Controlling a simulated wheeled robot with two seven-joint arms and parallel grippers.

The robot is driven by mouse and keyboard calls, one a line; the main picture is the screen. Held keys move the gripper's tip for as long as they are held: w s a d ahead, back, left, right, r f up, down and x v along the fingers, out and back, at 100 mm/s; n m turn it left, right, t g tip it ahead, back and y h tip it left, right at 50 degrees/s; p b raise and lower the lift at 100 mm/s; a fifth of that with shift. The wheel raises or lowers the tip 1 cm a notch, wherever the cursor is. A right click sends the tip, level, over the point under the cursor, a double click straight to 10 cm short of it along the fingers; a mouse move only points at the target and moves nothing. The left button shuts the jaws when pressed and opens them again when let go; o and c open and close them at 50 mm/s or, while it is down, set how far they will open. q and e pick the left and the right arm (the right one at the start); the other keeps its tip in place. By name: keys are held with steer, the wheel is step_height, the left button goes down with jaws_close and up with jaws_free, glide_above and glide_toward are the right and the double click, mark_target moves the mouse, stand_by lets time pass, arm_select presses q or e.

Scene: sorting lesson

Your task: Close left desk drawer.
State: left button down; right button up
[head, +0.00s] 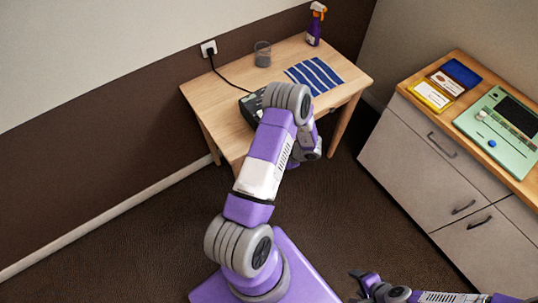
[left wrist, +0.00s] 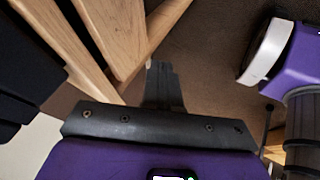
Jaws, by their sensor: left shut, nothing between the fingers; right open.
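The wooden desk (head: 215,105) stands against the wall in the head view. My left arm hides part of its near side, and I cannot make out a desk drawer or how far one is open. My left gripper (left wrist: 164,85) shows in the left wrist view, fingers together and empty. Wooden parts of the desk (left wrist: 118,40) are just beyond and left of its fingers; I cannot tell whether they touch. In the head view the left fingers are hidden behind my arm. My right gripper (head: 360,286) is open and empty at the bottom, over the floor.
On the desk are a black device (head: 252,108), a glass (head: 262,54), a striped blue cloth (head: 314,75) and a spray bottle (head: 315,24). A grey cabinet (head: 405,165) with drawers stands at right, carrying yellow and blue boxes and a green board (head: 500,130). Brown floor lies between.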

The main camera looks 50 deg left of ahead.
arm_select(q)
steer(key=p+v, duration=0.1)
steer(key=v, duration=0.8)
steer(key=d+f+m+t+y+b, duration=0.2)
steer(key=d+f+m+t+y, duration=0.15)
steer(key=m, duration=1.35)
steer(key=d+f+m+t+y+b, duration=0.25)
steer(key=m+y, duration=0.25)
steer(key=m, duration=1.3)
steer(key=s+r+b+x, duration=0.1)
steer(key=b+x, duration=0.1)
steer(key=x, duration=1.2)
steer(key=shift+s+a+g, duration=0.2)
steer(key=shift+a+g, duration=0.15)
steer(key=shift+g, duration=0.05)
steer(key=shift+r, duration=0.1)
